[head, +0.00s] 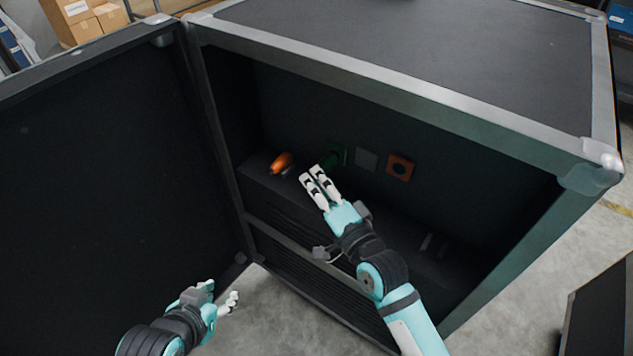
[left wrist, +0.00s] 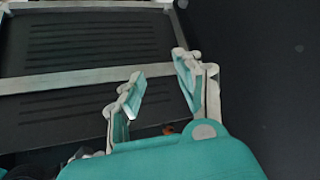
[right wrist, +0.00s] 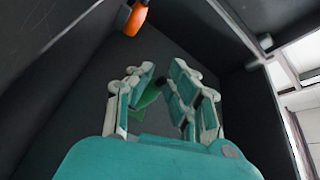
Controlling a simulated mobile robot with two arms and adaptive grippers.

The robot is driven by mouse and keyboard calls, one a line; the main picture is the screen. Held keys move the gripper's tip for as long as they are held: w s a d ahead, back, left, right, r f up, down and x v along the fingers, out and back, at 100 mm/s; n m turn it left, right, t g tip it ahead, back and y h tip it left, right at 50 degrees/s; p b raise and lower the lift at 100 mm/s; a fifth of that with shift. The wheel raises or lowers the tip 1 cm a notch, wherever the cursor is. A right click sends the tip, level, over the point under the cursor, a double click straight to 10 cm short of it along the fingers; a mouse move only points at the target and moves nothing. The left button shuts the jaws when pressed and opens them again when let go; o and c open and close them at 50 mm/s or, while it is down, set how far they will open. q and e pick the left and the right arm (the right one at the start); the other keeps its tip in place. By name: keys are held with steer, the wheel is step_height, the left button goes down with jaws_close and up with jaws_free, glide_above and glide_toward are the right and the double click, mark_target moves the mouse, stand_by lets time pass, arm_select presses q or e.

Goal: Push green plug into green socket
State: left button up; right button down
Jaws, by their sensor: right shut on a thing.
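The green plug (head: 329,162) is in my right gripper (head: 318,174), inside the case and close to the back wall. In the right wrist view my right gripper (right wrist: 165,85) is shut on the green plug (right wrist: 149,97), and its fingers hide part of it. The green socket (head: 342,152) is on the back wall just behind the plug, partly covered. I cannot tell whether the plug touches or enters it. My left gripper (head: 222,294) is open and empty in front of the case, low on the left; its spread fingers show in the left wrist view (left wrist: 155,85).
An orange plug (head: 282,162) lies on the ledge left of my right gripper. A grey square plate (head: 367,158) and an orange socket (head: 400,167) are on the back wall to the right. The open door (head: 100,190) stands at left, and the metal frame (head: 400,88) borders the opening.

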arm_select(q)
steer(key=shift+s+a+f, duration=0.1)
steer(key=shift+s+f, duration=0.05)
steer(key=shift+s, duration=0.05)
steer(key=shift+s+a+f+g+y+p, duration=0.2)
steer(key=shift+s+a+f+g, duration=0.1)
steer(key=shift+s+g, duration=0.25)
steer(key=shift+s+a+f+g+y+p, duration=0.15)
steer(key=shift+s+f+g, duration=0.15)
steer(key=shift+s, duration=0.4)
arm_select(e)
steer(key=shift+w+d, duration=0.25)
steer(key=shift+w, duration=0.1)
stand_by(0.4)
steer(key=c, duration=1.2)
jaws_free()
steer(key=v, duration=1.2)
